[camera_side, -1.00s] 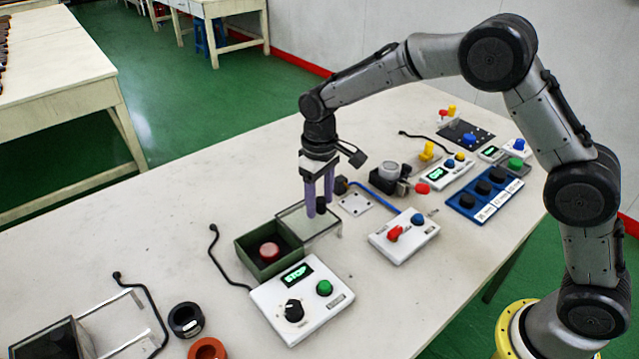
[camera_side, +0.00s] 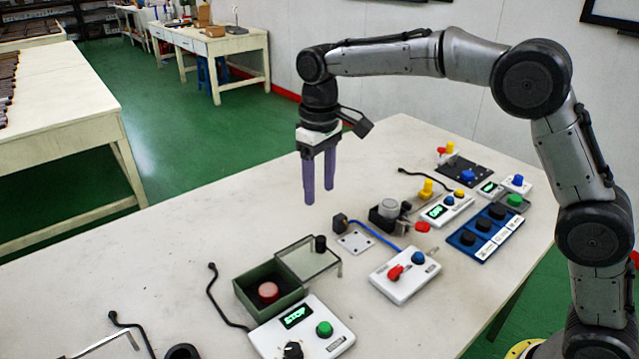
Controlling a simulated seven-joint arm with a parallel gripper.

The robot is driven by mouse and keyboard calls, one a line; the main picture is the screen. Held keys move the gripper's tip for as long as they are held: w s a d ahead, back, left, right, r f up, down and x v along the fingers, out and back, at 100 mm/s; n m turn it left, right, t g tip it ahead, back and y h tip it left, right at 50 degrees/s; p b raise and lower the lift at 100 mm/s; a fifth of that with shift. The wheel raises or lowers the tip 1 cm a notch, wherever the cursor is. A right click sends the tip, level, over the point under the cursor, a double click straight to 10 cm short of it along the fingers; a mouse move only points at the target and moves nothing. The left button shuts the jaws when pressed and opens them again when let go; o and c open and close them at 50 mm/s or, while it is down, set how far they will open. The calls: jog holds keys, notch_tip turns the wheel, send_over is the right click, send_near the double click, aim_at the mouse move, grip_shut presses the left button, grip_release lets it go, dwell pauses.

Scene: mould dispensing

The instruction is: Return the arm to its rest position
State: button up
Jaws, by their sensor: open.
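My gripper (camera_side: 319,192) hangs above the table, its two purple fingers pointing down and apart with nothing between them. It is clear of the clear lid (camera_side: 308,259) with a black knob (camera_side: 320,243). The lid is swung open beside the green box (camera_side: 251,299), whose red button (camera_side: 268,291) is exposed. My arm reaches across from the right side of the view.
A white control box (camera_side: 318,341) with a STOP display stands in front. A white box (camera_side: 405,273) with red and blue knobs, a blue panel (camera_side: 485,232) and other devices crowd the right.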

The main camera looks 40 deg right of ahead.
jog(key=s+d+r+m+t, duration=0.1)
jog(key=s+d+r+t, duration=0.1)
jog(key=s+d+r, duration=0.35)
jog(key=s+d+r+m+t, duration=0.1)
jog(key=s+d+r+t, duration=0.15)
jog(key=s+r, duration=0.6)
jog(key=s+d+f, duration=0.1)
jog(key=s+f, duration=0.5)
jog(key=s, duration=0.2)
jog(key=s+d+f+t, duration=0.1)
jog(key=s+d+f, duration=0.1)
jog(key=s+f, duration=0.4)
jog(key=s, duration=0.3)
jog(key=shift+f+m, duration=0.2)
jog(key=shift+m, duration=0.1)
jog(key=shift+d, duration=0.1)
